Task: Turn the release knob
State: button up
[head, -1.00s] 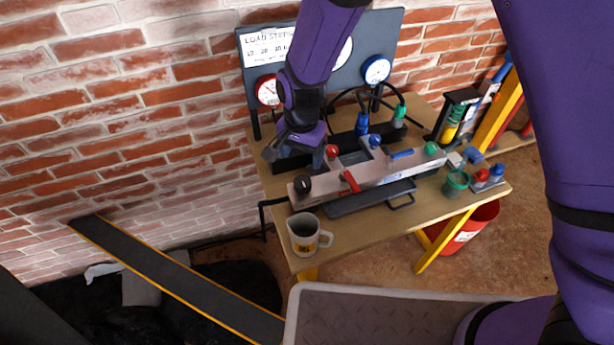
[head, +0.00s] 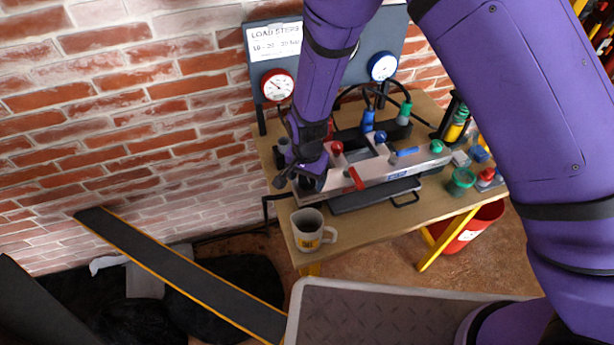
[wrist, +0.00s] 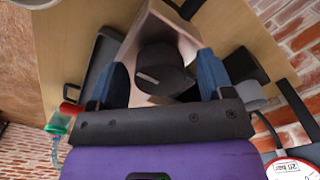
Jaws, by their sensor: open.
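The black release knob (wrist: 162,72), with a pale mark on it, is on the end of the light metal block. My gripper (wrist: 162,63) is open, with its blue fingers on either side of the knob; I cannot tell whether they touch it. In the head view my gripper (head: 298,178) is at the left end of the metal block (head: 372,176) and largely hides the knob.
A red lever (head: 356,178) and red cap (head: 337,147) are just right of my gripper. A mug (head: 309,233) stands at the bench's (head: 375,232) front left corner. Gauges (head: 278,86) and hoses are behind. A green jar (head: 461,181) stands at the right.

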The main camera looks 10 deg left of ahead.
jog(key=shift+c, duration=0.3)
jog(key=c, duration=0.9)
jog(key=shift+n, duration=0.3)
jog(key=n, duration=0.3)
jog(key=shift+n, duration=0.3)
jog(key=n, duration=0.4)
jog(key=shift+n, duration=0.3)
jog(key=n, duration=0.9)
jog(key=shift+o, duration=0.2)
